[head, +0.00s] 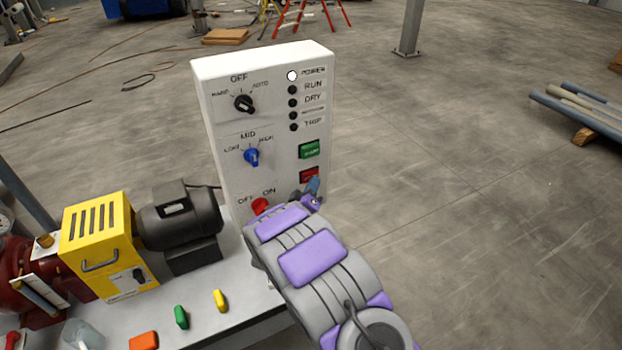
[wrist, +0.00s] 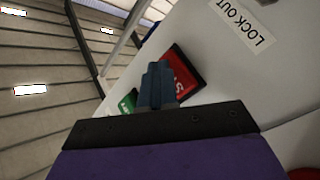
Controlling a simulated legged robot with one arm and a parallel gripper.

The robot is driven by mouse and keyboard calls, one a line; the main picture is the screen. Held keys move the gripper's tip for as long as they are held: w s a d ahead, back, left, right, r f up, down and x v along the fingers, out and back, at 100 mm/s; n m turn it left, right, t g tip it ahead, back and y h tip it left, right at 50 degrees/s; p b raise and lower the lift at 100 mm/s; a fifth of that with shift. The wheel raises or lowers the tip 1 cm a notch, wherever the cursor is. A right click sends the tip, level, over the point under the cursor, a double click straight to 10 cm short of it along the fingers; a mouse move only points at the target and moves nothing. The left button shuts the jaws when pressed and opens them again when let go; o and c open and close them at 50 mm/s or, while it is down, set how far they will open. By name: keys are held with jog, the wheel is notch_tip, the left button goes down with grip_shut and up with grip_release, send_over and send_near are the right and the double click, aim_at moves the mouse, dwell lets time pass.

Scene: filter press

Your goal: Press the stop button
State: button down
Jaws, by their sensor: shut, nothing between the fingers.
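The red stop button (head: 309,174) is on the right side of the white control panel (head: 228,100), below the green start button (head: 309,149). My gripper (head: 313,186) is shut and empty, with its blue-grey fingertips just at the lower edge of the stop button. In the wrist view the red stop button (wrist: 182,78) shows behind and to the right of my shut fingers (wrist: 158,82), which hide part of it. I cannot tell whether the tips touch it. The green button (wrist: 128,102) shows to the left of the fingers.
The panel also has a black knob (head: 244,103), a blue knob (head: 252,157) and a red switch (head: 260,205) close to my arm. A yellow box (head: 97,240) and a dark motor (head: 180,222) stand on the bench (head: 205,290) to the left.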

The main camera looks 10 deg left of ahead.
jog(key=shift+s+d, duration=0.4)
jog(key=shift+s, duration=0.3)
jog(key=shift+s+d, duration=0.75)
jog(key=shift+s, duration=0.3)
jog(key=shift+s+d, duration=0.7)
jog(key=shift+s, duration=0.35)
jog(key=s+d+r+m+g+y, duration=0.1)
jog(key=s+d+r+g, duration=0.3)
jog(key=s, duration=1.2)
jog(key=s+d+r+m+g+y, duration=0.1)
jog(key=s+d+r+m+g, duration=0.3)
jog(key=s+d+g, duration=0.4)
jog(key=s+d+r+m+g+y, duration=0.2)
jog(key=s+d+r+g, duration=0.2)
jog(key=s, duration=1.9)
jog(key=d+g, duration=0.2)
jog(key=g, duration=0.2)
jog(key=shift+s+d+r, duration=0.15)
jog(key=shift+s+d, duration=0.15)
jog(key=shift+d, duration=0.1)
